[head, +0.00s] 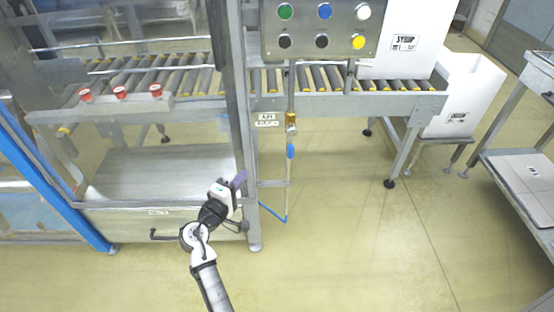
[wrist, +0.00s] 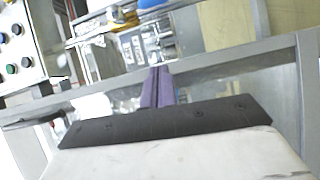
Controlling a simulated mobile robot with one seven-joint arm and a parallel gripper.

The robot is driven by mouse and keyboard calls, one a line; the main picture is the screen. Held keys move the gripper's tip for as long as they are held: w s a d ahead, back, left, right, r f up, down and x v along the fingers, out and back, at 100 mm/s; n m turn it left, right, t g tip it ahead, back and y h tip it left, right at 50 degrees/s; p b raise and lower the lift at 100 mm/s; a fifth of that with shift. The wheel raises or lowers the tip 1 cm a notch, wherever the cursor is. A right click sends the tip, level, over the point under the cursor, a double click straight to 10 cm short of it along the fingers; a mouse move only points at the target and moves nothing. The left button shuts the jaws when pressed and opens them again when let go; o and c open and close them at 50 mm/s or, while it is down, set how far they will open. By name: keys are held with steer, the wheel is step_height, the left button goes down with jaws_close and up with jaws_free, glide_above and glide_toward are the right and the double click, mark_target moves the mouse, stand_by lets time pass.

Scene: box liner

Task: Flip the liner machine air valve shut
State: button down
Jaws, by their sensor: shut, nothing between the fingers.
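The air valve (head: 291,119) is a small brass fitting on a thin vertical pipe below the button panel. Its blue handle (head: 290,150) points straight down along the pipe in the head view. My gripper (head: 239,179) is in front of the machine's frame post, left of the blue handle and a little lower in the picture, apart from it. Its purple fingers (wrist: 157,88) are together and empty in the wrist view. I cannot make out the valve for certain in the wrist view.
The button panel (head: 318,29) is above the valve. A roller conveyor (head: 330,103) runs behind the pipe. The frame post (head: 238,120) stands beside my gripper. A blue hose (head: 271,212) hangs low by the pipe. The floor (head: 340,220) to the right is clear.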

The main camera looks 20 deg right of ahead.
mark_target(291, 141)
steer(key=shift+s+d+f+g+h, duration=0.2)
steer(key=shift+s+d+f+g, duration=0.1)
steer(key=shift+d, duration=0.2)
steer(key=shift+s+d+f+g+h, duration=0.2)
steer(key=shift+s+d+f, duration=0.1)
steer(key=shift+d, duration=0.15)
steer(key=shift+w, duration=0.1)
steer(key=s+d+p+x, duration=0.1)
steer(key=s+p+x, duration=0.1)
steer(key=x, duration=1)
steer(key=shift+d+p, duration=0.65)
steer(key=shift+p, duration=0.05)
steer(key=shift+w, duration=0.15)
